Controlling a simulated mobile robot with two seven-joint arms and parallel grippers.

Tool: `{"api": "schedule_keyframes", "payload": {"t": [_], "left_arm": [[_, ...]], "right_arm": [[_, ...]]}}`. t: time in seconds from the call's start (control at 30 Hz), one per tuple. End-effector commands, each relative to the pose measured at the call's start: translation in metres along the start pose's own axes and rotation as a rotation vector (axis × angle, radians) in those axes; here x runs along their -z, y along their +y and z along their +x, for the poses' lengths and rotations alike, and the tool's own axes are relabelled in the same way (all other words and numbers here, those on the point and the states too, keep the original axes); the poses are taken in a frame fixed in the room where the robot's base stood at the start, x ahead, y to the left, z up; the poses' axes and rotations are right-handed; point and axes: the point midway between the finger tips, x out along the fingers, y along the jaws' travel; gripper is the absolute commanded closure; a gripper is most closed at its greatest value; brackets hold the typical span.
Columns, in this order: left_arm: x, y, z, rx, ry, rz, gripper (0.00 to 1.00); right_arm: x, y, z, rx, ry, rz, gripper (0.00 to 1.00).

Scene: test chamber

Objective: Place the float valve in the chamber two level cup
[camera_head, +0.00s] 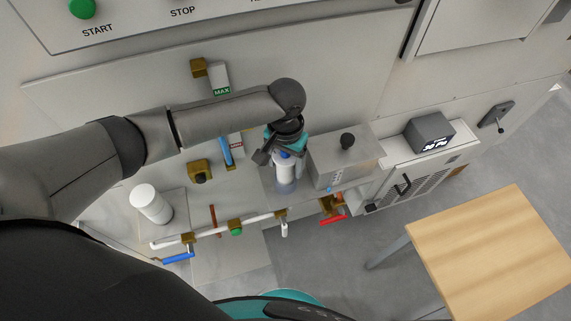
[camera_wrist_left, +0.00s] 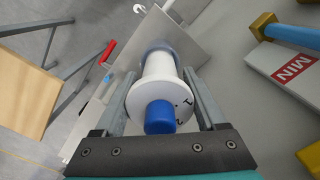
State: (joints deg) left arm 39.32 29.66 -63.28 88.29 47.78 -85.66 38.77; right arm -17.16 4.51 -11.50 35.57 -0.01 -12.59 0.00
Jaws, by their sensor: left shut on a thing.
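The float valve (camera_wrist_left: 158,90) is a white spool-like cylinder with a blue knob on its end. My left gripper (camera_wrist_left: 160,78) is shut on it, one finger on each side, in the left wrist view. In the head view the gripper (camera_head: 280,155) points down, and the white valve (camera_head: 284,165) shows below it. A clear, bluish level cup (camera_head: 285,184) is directly under the valve; its rim also shows beyond the valve in the wrist view (camera_wrist_left: 158,47). I cannot tell how far the valve reaches into the cup. My right gripper is not in view.
A grey metal box (camera_head: 340,160) with a black knob stands just right of the cup. A pipe (camera_head: 215,230) with blue, green and red handles runs in front. A white cylinder (camera_head: 150,203) stands at left. A wooden table (camera_head: 495,255) is at right.

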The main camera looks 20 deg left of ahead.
Motion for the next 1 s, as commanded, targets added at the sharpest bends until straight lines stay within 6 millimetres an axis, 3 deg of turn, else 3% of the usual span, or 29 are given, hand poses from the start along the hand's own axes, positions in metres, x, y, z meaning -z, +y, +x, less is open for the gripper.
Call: {"api": "schedule_keyframes", "payload": {"t": [0.37,0.4,0.6,0.87,1.0], "left_arm": [[0.001,0.000,0.004,0.000,0.002,0.000,0.93],[0.001,0.000,0.005,0.001,0.002,0.000,0.24],[0.000,0.000,0.005,0.001,0.002,0.000,0.01],[0.001,0.000,0.004,0.001,0.002,0.000,0.00],[0.001,0.000,-0.010,-0.001,0.003,0.001,0.00]], "right_arm": [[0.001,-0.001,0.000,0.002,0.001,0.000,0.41],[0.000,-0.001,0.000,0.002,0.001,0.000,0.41],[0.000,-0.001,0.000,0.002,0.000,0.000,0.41],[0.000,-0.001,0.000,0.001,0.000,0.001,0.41],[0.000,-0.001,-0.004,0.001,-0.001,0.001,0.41]]}}
